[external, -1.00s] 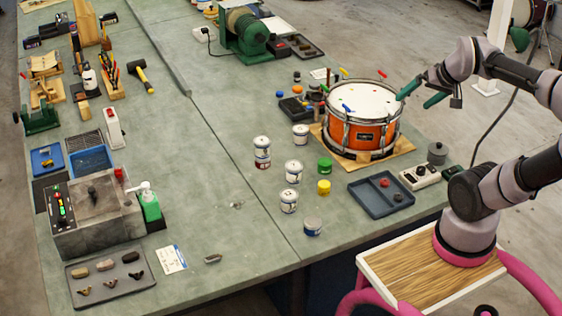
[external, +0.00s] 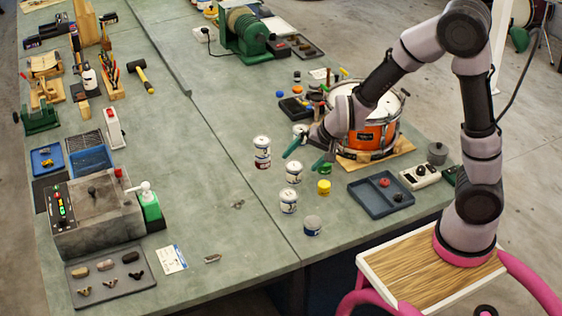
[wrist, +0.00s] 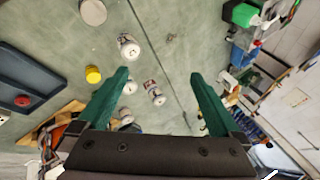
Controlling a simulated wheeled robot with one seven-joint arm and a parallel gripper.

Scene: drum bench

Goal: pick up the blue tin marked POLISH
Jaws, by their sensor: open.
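Several small tins stand on the green bench, and I cannot read POLISH on any of them. A bluish tin with a grey lid (external: 313,226) stands nearest the front edge; its lid also shows at the top of the wrist view (wrist: 92,12). White tins with dark labels stand behind it: one (external: 289,202), one farther back (external: 293,172), and one with a reddish mark (external: 262,152). My gripper (external: 305,158) is open and empty, above the bench near the back tins. In the wrist view its green fingers (wrist: 159,76) are wide apart, with tins beyond them.
A yellow tin (external: 323,187) stands right of the white tins, with a blue tray (external: 381,197) beyond it. An orange drum (external: 365,137) on a wooden board is partly behind my arm.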

